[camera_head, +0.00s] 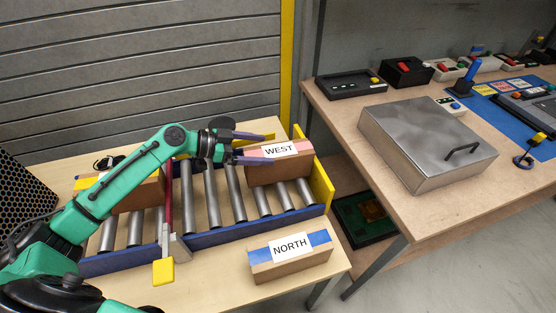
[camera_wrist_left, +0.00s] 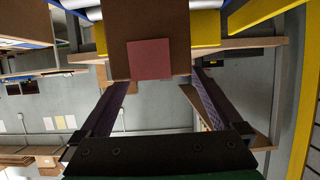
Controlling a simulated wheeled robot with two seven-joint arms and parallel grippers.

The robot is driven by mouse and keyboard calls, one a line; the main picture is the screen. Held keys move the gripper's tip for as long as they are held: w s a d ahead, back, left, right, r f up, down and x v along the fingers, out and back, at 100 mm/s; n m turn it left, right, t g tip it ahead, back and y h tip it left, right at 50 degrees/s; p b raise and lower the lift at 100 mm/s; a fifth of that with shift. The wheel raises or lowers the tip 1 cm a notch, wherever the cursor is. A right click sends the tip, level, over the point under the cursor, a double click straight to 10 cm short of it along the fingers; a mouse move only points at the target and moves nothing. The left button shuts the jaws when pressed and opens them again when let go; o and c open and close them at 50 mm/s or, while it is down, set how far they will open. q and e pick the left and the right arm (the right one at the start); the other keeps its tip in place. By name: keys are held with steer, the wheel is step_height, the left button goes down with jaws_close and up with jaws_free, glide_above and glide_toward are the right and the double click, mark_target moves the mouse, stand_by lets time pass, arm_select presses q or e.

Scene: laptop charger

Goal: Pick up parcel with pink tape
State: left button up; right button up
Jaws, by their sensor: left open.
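The parcel with pink tape (camera_head: 281,173) is a brown box labelled WEST, at the right end of the roller conveyor against the yellow end stop. My left gripper (camera_head: 268,149) is open at its left end, with one purple finger on the far side and one on the near side. In the left wrist view the parcel (camera_wrist_left: 150,25) shows a pink tape square, with the fingertips (camera_wrist_left: 162,85) close to its edge. I cannot tell whether they touch it. My right gripper is not in view.
A NORTH parcel with blue tape (camera_head: 290,258) lies on the table in front of the conveyor (camera_head: 210,236). A yellow-taped parcel (camera_head: 140,192) sits at the left, partly behind my arm. A red lever with yellow end (camera_head: 163,272) crosses the conveyor. A workbench with a metal box (camera_head: 420,135) stands right.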

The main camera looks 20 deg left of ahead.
mark_target(280, 150)
arm_select(q)
steer(key=p+x, duration=0.1)
steer(key=x, duration=0.4)
steer(key=shift+d+r+p, duration=0.15)
steer(key=shift+d+p, duration=0.2)
steer(key=shift+p, duration=0.05)
jaws_close()
